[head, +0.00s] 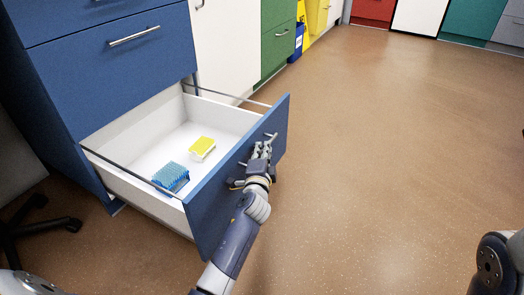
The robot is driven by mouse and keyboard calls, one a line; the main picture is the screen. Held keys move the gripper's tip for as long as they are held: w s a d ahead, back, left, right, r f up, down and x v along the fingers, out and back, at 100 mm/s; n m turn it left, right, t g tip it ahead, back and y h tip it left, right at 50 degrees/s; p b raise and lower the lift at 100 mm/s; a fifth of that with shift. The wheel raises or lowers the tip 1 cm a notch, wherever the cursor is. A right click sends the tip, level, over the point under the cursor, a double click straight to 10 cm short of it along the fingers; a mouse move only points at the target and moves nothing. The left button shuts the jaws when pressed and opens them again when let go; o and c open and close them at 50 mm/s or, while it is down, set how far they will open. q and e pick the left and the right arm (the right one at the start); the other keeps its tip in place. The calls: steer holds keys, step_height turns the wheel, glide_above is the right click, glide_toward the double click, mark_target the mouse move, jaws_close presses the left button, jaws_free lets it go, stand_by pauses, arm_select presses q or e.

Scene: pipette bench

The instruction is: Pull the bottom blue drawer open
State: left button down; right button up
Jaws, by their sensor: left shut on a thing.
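The bottom blue drawer (213,207) stands pulled well out of the blue cabinet (110,70). Its white inside (150,150) shows. My left gripper (263,148) is at the outer face of the drawer front and shut on the drawer's handle (271,137), a metal bar partly hidden by the fingers. My right gripper is not in view; only a part of my right arm shows at the lower right edge.
Inside the drawer lie a blue rack-like box (171,177) and a yellow-topped white box (202,148). A closed blue drawer with a bar handle (134,36) is above. A black chair base (35,222) stands at left. The brown floor (390,150) to the right is clear.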

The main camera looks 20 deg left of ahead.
arm_select(q)
steer(key=c, duration=2)
jaws_free()
steer(key=shift+o, duration=0.2)
steer(key=v, duration=1.2)
